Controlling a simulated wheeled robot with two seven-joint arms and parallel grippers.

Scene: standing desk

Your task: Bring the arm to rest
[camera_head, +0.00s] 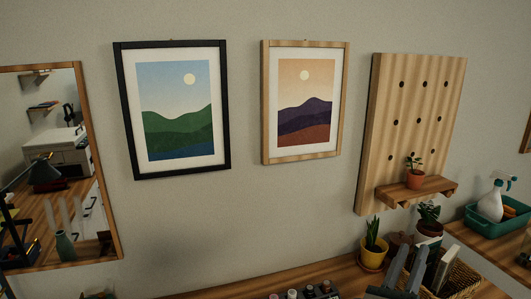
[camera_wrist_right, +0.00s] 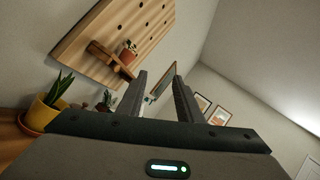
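My right gripper (camera_head: 411,258) shows at the lower right of the head view, above the wooden desk (camera_head: 335,276). In the right wrist view its two grey fingers (camera_wrist_right: 159,84) stand apart with nothing between them, so it is open and empty. The fingers point up toward the wall, beside the pegboard (camera_wrist_right: 112,33). My left gripper is not in view.
A yellow pot with a plant (camera_head: 373,246), another potted plant (camera_head: 429,217) and a wicker basket (camera_head: 463,277) stand near the right gripper. Small bottles (camera_head: 308,291) stand at the front. A pegboard (camera_head: 413,115) with a shelf (camera_head: 417,190) hangs above. A teal caddy (camera_head: 514,216) is right.

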